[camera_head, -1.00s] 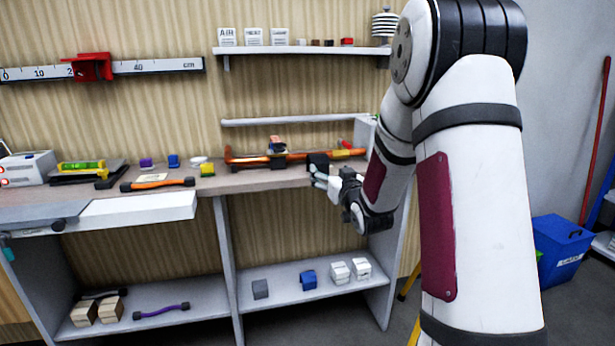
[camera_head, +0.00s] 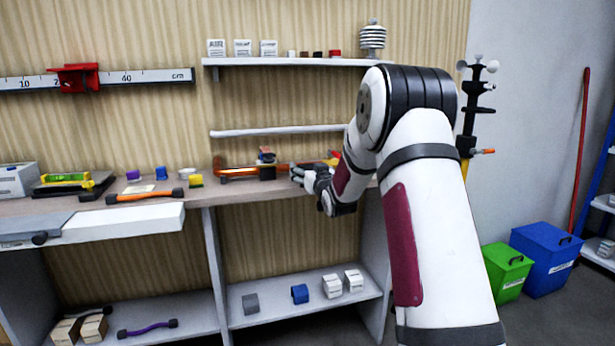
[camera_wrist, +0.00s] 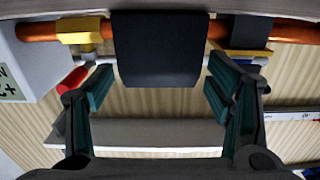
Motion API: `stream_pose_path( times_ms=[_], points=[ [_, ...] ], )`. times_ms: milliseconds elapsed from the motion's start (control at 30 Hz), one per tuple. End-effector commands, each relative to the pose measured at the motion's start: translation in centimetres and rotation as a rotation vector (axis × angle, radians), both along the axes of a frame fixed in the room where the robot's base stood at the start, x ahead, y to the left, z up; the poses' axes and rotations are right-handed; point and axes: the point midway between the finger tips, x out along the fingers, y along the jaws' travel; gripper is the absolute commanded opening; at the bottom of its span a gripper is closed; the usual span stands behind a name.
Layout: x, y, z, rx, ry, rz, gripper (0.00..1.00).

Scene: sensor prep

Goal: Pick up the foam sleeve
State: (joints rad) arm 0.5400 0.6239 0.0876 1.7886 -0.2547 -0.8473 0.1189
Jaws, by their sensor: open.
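The foam sleeve (camera_wrist: 157,50) is a dark, nearly black wide band around the orange pipe, in the upper middle of the wrist view. In the head view my gripper and arm hide it. My gripper (camera_wrist: 160,84) is open, with one green-padded finger to each side of the sleeve in the picture. No contact with the sleeve shows. In the head view my gripper (camera_head: 297,174) is at the orange pipe (camera_head: 236,172) above the bench top.
A dark holder with yellow (camera_wrist: 250,32) carries the pipe to the right of the sleeve in the wrist view; a yellow fitting (camera_wrist: 80,30) is on the left. A white rail (camera_head: 275,131) runs along the wall above the bench.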

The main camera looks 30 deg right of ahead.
Motion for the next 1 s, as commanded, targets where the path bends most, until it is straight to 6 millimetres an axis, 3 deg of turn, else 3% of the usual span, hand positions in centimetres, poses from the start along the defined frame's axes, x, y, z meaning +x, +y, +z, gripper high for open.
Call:
stream_pose_path(
  times_ms=[167,433,600,767,1000],
  points=[
    [1.6,-0.5,-0.1,0.0,0.0,0.0,0.73],
    [1.8,-0.5,0.0,0.0,0.001,-0.001,0.73],
    [1.8,-0.5,0.0,0.0,0.001,-0.001,0.35],
    [1.8,-0.5,0.0,0.0,0.001,-0.001,0.29],
    [1.8,-0.6,0.1,0.0,0.0,-0.001,0.29]
  ],
)
